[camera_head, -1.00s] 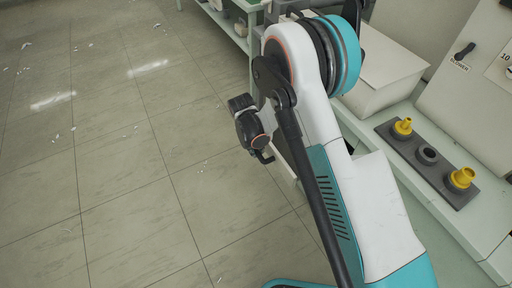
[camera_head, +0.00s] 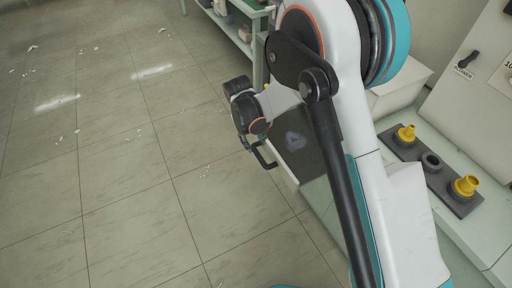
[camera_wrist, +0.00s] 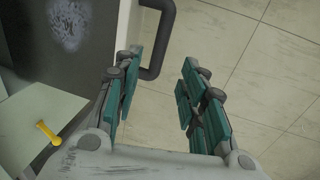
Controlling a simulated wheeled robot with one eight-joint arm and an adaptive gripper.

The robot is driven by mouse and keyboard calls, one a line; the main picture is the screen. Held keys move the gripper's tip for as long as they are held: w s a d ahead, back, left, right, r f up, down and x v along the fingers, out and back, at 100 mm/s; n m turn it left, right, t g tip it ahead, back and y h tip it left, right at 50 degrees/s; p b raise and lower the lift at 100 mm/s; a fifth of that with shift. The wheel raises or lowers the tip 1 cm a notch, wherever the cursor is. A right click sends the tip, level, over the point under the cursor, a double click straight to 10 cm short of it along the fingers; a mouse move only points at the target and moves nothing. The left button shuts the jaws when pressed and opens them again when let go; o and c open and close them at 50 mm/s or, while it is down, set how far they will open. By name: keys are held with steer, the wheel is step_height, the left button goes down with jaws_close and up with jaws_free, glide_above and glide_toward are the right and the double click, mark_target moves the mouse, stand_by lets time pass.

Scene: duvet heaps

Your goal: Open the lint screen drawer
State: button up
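The lint screen drawer (camera_head: 306,146) shows in the head view as a dark grey surface with a pale fuzzy patch, standing out from the pale machine body. Its dark bar handle (camera_head: 266,158) is on the left, floor-facing side. In the wrist view the drawer's dark surface (camera_wrist: 90,55) is at upper left, with the handle (camera_wrist: 168,28) at top centre. My gripper (camera_wrist: 158,72) is open, its teal fingers apart. The handle's lower end appears between the fingertips, nearer the left one; I cannot tell whether they touch. The fingers are not clear in the head view.
A grey plate (camera_head: 432,168) with yellow fittings lies on the pale ledge at right. A yellow piece (camera_wrist: 47,132) shows at lower left in the wrist view. A shelf unit (camera_head: 236,36) stands at the back. Tiled floor (camera_head: 110,180) at left is open, with small scraps.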

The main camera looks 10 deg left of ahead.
steer(key=shift+s+a+r, duration=0.1)
steer(key=shift+r, duration=0.6)
steer(key=shift+s+a+r, duration=0.1)
steer(key=shift+r, duration=0.6)
